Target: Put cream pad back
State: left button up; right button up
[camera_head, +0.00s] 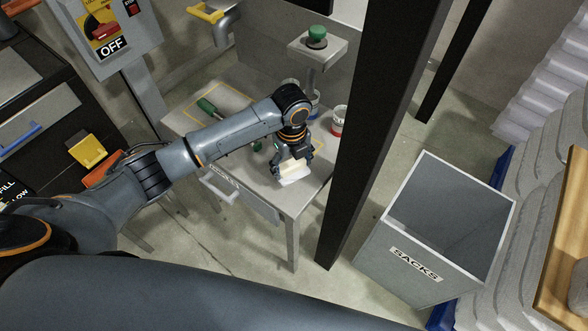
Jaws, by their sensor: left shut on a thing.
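The cream pad (294,169) is at the front right of the grey table (262,188). My left gripper (292,162) reaches down over it from above, shut on it. The fingers hide part of the pad. A paler white patch (297,181) shows just below the pad; I cannot tell whether it is part of it, or whether the pad touches the table. My right gripper is not in view.
A green-handled tool (208,107) lies on the table inside a yellow outline. A red-and-white tub (339,120) stands at the table's back right. A dark post (372,130) rises close to the table's right side. A grey SACKS bin (422,262) stands beyond it.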

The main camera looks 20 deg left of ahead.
aim_at(294, 171)
pick_arm(q)
jog(key=shift+w+d+f, duration=0.15)
jog(key=shift+w+f, duration=0.25)
jog(key=shift+f, duration=0.05)
notch_tip(294, 171, down, 3)
jog(key=shift+f, duration=0.1)
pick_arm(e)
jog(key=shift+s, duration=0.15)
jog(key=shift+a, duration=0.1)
pick_arm(q)
jog(key=shift+f, duration=0.1)
jog(key=o, duration=1.1)
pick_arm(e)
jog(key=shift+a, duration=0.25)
